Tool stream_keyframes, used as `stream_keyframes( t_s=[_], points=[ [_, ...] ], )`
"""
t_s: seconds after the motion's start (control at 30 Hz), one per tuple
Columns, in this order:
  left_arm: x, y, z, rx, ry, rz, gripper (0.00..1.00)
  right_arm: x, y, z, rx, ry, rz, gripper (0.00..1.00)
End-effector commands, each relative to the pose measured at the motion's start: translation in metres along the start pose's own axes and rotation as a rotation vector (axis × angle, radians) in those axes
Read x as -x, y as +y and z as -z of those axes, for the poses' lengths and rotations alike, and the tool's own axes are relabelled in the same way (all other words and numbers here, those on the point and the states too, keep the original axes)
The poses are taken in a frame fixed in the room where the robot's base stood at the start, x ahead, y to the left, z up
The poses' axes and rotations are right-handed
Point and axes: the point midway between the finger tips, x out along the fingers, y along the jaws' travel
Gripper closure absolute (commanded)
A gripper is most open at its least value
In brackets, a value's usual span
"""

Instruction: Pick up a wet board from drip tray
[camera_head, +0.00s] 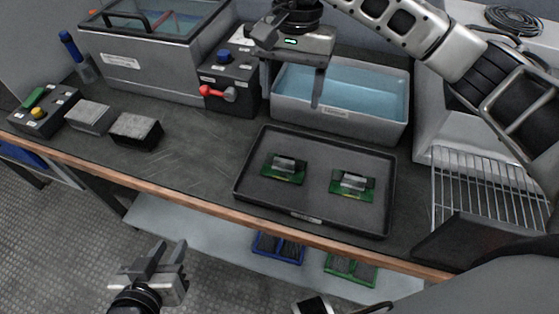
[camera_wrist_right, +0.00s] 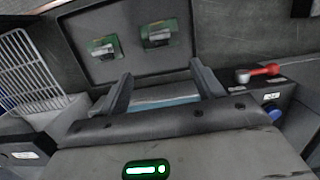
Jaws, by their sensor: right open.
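The dark drip tray (camera_head: 310,143) lies on the bench and holds two green boards, each with a grey block on top. The left board (camera_head: 285,168) and the right board (camera_head: 352,185) lie apart, with bare tray around them. The wrist view also shows the tray (camera_wrist_right: 132,70) and both boards, one board (camera_wrist_right: 158,36) and the other (camera_wrist_right: 103,48), beyond the fingertips. My right gripper (camera_head: 291,100) is open and empty, high above the bench near the blue-lined basin, behind the tray. My left gripper (camera_head: 168,257) is open and empty, in front of the bench edge.
The blue-lined basin (camera_head: 340,90) stands behind the tray. A black box with a red lever (camera_head: 229,94) is left of it. A wire rack (camera_head: 485,190) is at right. The bench between is clear.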

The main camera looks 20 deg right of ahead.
Motion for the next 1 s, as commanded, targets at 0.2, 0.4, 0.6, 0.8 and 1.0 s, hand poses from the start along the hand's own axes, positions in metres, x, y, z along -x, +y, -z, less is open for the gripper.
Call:
stream_keyframes(
  t_s=[0.2,0.4,0.6,0.8,1.0],
  points=[
    [0.001,0.001,0.001,0.003,-0.001,-0.003,0.7,-0.036,0.001,-0.001,0.001,-0.006,-0.004,0.34],
    [0.002,0.001,0.0,0.0,-0.005,-0.001,0.7,-0.079,0.0,-0.002,0.001,-0.006,-0.003,0.34],
    [0.002,0.001,0.0,-0.002,-0.008,0.0,0.7,-0.104,-0.001,-0.001,0.0,-0.004,0.0,0.34],
    [0.003,0.001,0.001,-0.004,-0.009,0.001,0.7,-0.118,0.0,-0.003,0.001,-0.006,-0.001,0.34],
    [0.004,0.001,0.003,-0.01,-0.011,0.005,0.7,-0.149,-0.001,-0.006,0.0,-0.007,0.0,0.34]
  ],
)
